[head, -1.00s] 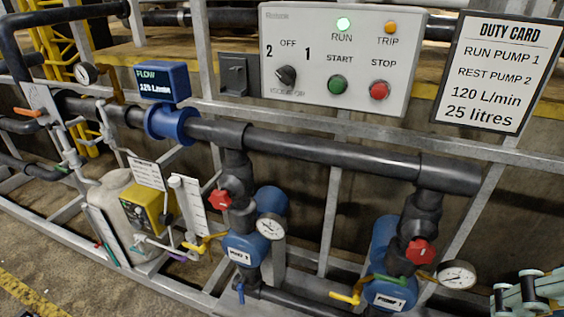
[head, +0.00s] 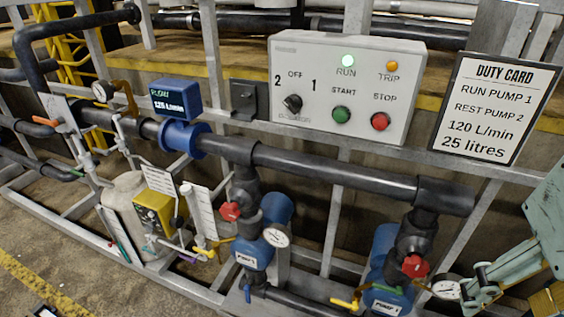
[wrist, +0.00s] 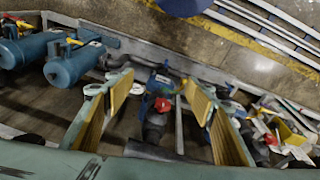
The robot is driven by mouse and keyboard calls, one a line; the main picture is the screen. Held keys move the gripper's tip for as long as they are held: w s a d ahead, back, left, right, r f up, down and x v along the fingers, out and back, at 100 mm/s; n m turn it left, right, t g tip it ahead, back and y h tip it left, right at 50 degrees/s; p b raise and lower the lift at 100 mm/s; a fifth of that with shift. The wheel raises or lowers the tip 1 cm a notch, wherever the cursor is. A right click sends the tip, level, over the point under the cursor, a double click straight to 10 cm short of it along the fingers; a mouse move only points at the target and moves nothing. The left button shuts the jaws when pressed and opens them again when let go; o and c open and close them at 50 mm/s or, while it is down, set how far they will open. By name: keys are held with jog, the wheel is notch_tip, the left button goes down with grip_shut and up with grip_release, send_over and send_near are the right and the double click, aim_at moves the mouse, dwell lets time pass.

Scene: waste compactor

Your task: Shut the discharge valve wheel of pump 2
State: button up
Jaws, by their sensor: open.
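Pump 2's discharge valve has a red wheel (head: 230,211) on the black riser above the blue left pump (head: 254,254); its label is hard to read. A like red wheel (head: 414,266) sits above the blue right pump, labelled PUMP 1 (head: 386,302). My gripper (head: 478,284) is at the lower right in the head view, beside pump 1's gauge and well right of pump 2's wheel. In the wrist view my gripper (wrist: 160,80) is open and empty. A red wheel (wrist: 162,104) shows between its yellow-padded fingers, some way beyond them; I cannot tell which pump it serves.
A duty card (head: 491,108) reads run pump 1, rest pump 2. A horizontal black pipe (head: 340,176) crosses above both pumps. Gauges (head: 277,235) and yellow-handled levers (head: 346,303) crowd the pumps.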

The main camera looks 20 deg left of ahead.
jog(key=w+a+f+m+t+h+p, duration=0.2)
jog(key=w+a+f+m+h+p, duration=0.3)
jog(key=a+m, duration=0.4)
jog(key=w+a+f+m+t+h+p, duration=0.2)
jog(key=w+a+f+m+t+p, duration=0.15)
jog(key=w+a+m, duration=0.45)
jog(key=w+a+f+m+t+h+p, duration=0.25)
jog(key=w+a+m+h+p, duration=0.2)
jog(key=a+m, duration=0.6)
jog(key=s+a+f+n+t+y, duration=0.2)
jog(key=s+a+f+n+y, duration=0.2)
jog(key=a+n, duration=0.3)
jog(key=s+a+f+n+t+y, duration=0.3)
jog(key=a+n, duration=0.4)
jog(key=a, duration=0.6)
jog(key=s+a+f+n+t+y, duration=0.2)
jog(key=s+a+f+n+y, duration=0.2)
jog(key=a+f+n, duration=0.2)
jog(key=a+n, duration=0.2)
jog(key=a, duration=0.2)
jog(key=shift+s+a+t+y, duration=0.25)
jog(key=shift+s+t+y, duration=0.1)
jog(key=shift+t, duration=0.05)
